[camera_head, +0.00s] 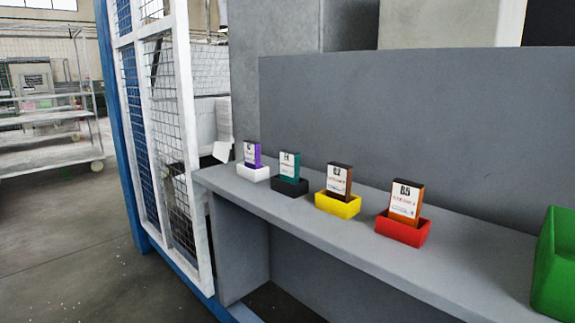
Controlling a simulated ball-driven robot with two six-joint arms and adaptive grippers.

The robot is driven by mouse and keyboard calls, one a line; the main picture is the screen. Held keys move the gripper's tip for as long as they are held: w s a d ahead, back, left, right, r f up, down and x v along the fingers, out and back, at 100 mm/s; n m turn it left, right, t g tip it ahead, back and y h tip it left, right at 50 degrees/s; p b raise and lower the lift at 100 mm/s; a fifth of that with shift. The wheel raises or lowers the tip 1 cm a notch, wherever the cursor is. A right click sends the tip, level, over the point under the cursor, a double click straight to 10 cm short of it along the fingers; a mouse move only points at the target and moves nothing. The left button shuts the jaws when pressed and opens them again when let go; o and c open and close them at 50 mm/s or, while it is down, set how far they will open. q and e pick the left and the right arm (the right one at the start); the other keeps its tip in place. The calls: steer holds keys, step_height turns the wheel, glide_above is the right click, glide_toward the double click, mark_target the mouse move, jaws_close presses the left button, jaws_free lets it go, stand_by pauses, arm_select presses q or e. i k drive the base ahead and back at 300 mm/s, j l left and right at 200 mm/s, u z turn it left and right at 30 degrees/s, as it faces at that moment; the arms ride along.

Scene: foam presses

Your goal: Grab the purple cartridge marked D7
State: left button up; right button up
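The purple cartridge (252,155) stands upright in a white holder (253,173) at the far left end of the grey shelf. Its white label faces me, but the print is too small to read. Neither of my grippers shows in the head view.
Along the grey shelf (330,237) stand a teal cartridge (290,166) in a black holder, a brown one (339,180) in a yellow holder and an orange one (406,202) in a red holder. A green bin (555,264) is at right. A white mesh fence (167,120) borders the left.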

mark_target(253, 152)
steer(key=i+j+z, duration=0.2)
steer(key=i+j, duration=0.2)
steer(key=j, duration=0.2)
steer(key=i+j+z, duration=0.1)
steer(key=j, duration=0.25)
steer(key=i+j+z, duration=0.1)
steer(key=i+j, duration=0.15)
